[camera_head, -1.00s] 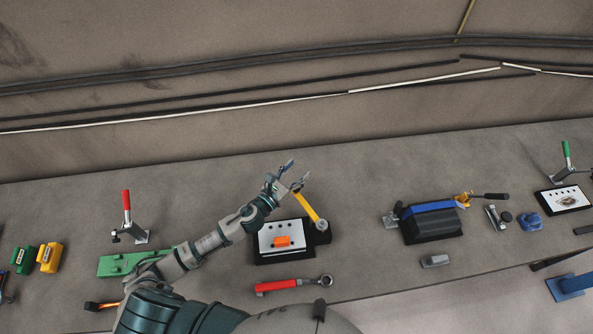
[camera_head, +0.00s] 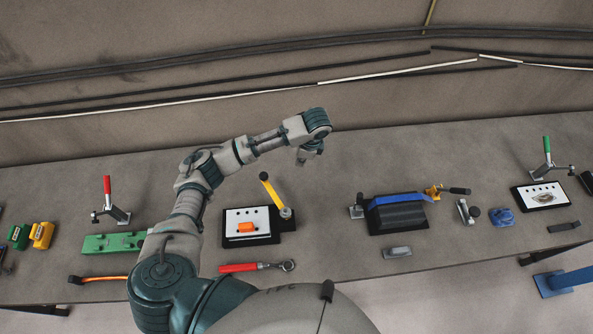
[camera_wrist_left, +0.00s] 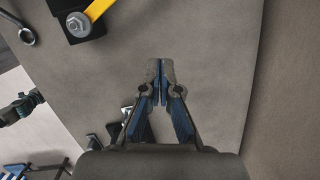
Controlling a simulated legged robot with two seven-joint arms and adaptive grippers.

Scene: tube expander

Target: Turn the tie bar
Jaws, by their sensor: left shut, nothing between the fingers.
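A yellow bar (camera_head: 270,187), likely the tie bar, tilts up and left from a round bolt (camera_head: 285,212) at the right end of a black base with a white plate (camera_head: 248,222). In the left wrist view the yellow bar (camera_wrist_left: 98,10) is cut off by the top edge, beside the bolt head (camera_wrist_left: 77,23). My left gripper (camera_head: 303,160) is beyond and right of the bar's free end, apart from it, and partly hidden under my wrist. In the left wrist view its fingers (camera_wrist_left: 160,68) are together and empty. My right gripper is in no view.
A red-handled wrench (camera_head: 250,267) lies in front of the base. A green block (camera_head: 112,243) and a red-handled clamp (camera_head: 108,195) stand left. A black block with a blue strap (camera_head: 398,215) stands right. Bench space between base and black block is clear.

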